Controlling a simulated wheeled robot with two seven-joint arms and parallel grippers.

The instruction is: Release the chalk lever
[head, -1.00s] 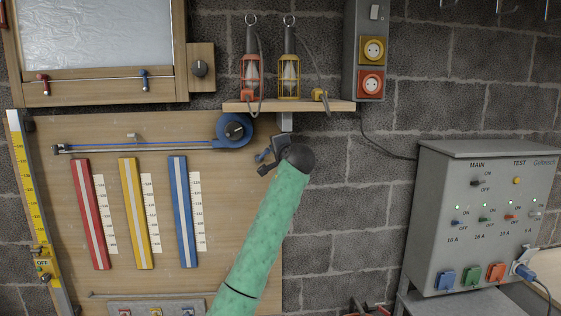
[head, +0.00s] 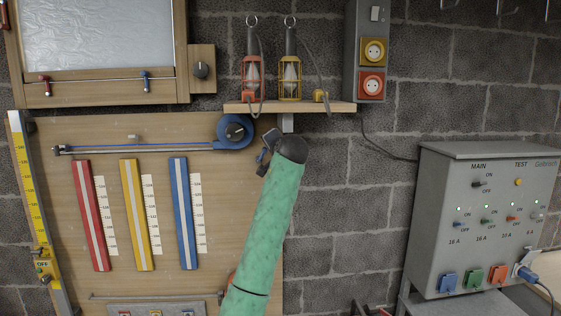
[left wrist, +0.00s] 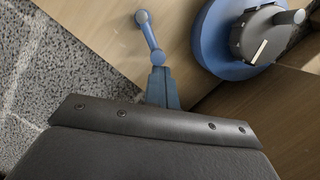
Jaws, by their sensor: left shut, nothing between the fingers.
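The blue chalk reel (head: 235,131) with its dark knob is mounted at the upper right of the wooden board. It also shows at the upper right of the left wrist view (left wrist: 212,40). A small blue lever (left wrist: 150,38) with round ends stands out from the board beside the reel. My left gripper (left wrist: 158,72) is shut and empty, its fingertips right at the lever's lower end; I cannot tell if they touch. In the head view my left gripper (head: 264,160) is just below and right of the reel, and my wrist partly hides it and the lever.
A shelf (head: 210,107) with red and yellow lamps (head: 290,75) is just above. Red, yellow and blue bars with scales hang left on the board (head: 225,200). A grey switch box (head: 480,215) is at the right, with bare wall between.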

